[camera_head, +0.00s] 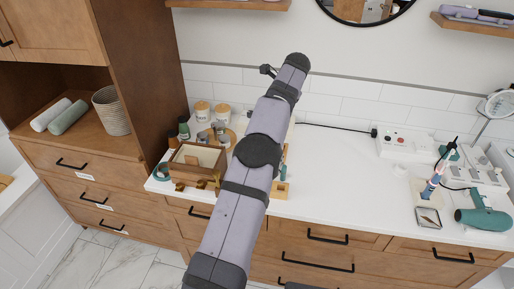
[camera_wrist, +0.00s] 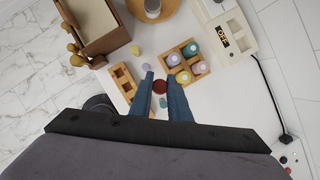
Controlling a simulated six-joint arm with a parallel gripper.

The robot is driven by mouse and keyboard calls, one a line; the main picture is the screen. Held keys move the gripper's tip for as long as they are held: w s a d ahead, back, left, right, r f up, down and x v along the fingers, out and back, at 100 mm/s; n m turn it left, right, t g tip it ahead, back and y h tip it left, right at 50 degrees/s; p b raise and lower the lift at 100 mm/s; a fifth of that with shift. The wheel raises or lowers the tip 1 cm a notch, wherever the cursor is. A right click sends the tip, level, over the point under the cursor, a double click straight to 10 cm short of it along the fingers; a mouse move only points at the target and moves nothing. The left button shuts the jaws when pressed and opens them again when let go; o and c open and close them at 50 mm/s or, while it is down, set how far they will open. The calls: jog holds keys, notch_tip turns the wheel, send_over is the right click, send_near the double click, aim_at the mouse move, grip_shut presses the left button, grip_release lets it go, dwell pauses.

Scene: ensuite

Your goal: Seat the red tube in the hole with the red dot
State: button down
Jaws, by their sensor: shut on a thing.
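In the wrist view my gripper (camera_wrist: 160,84) has its two blue fingers shut on the red tube (camera_wrist: 160,87), seen from above as a round dark red end. To its left is a narrow wooden rack (camera_wrist: 115,70) with square-looking openings; I cannot make out a red dot on it. To its upper right is a wooden tray (camera_wrist: 194,44) with compartments holding several pastel-capped tubes. In the head view my arm hides the gripper and the red tube; only a bit of wood (camera_head: 282,190) shows beside the arm.
A wooden box (camera_wrist: 113,43) stands at the upper left of the wrist view, and a white device (camera_wrist: 216,12) with a lit display at the upper right. In the head view a hair dryer (camera_head: 483,219) and cables lie at the right. The counter's middle (camera_head: 335,170) is clear.

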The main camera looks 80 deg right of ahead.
jog(key=shift+w+a+f, duration=0.15)
jog(key=shift+w+f, duration=0.05)
jog(key=shift+w, duration=0.3)
jog(key=w+a+f, duration=0.7)
jog(key=a, duration=0.1)
jog(key=shift+w+f+p, duration=0.15)
jog(key=shift+f+p, duration=0.85)
jog(key=shift+f, duration=3.8)
jog(key=shift+f, duration=0.15)
jog(key=c, duration=1.7)
grip_release()
jog(key=shift+o, duration=0.2)
